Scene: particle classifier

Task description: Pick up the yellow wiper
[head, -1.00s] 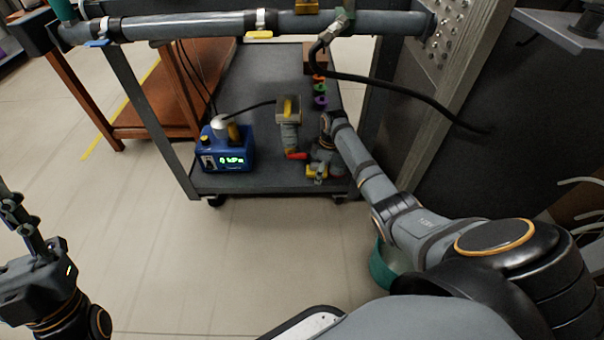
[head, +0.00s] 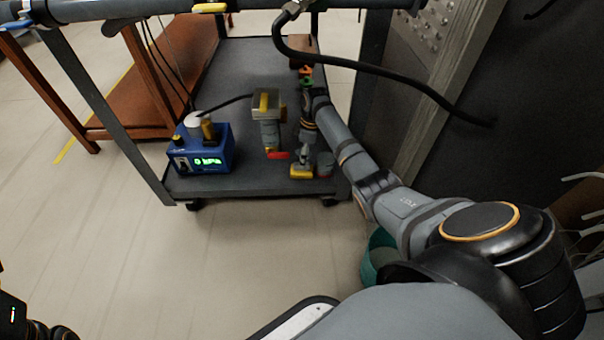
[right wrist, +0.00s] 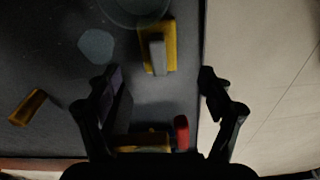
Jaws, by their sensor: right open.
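A yellow wiper with a grey handle (head: 302,171) sits near the front edge of the dark cart shelf, right of the middle. I take the yellow piece with a grey bar in the right wrist view (right wrist: 145,48) to be the same wiper. My right gripper (right wrist: 161,74) is open and empty, with its fingers apart and the wiper just beyond their tips. In the head view, my right arm reaches over the shelf from the right and its fingers are hard to make out. Only a dark part of my left arm shows at the lower left; its gripper is out of frame.
A blue device with a green display (head: 205,150) stands at the shelf's front left. A grey and yellow tool (head: 266,105) with a red part (head: 278,155) stands left of the wiper. A black hose (head: 390,75) crosses above. A green bin (head: 372,262) is on the floor.

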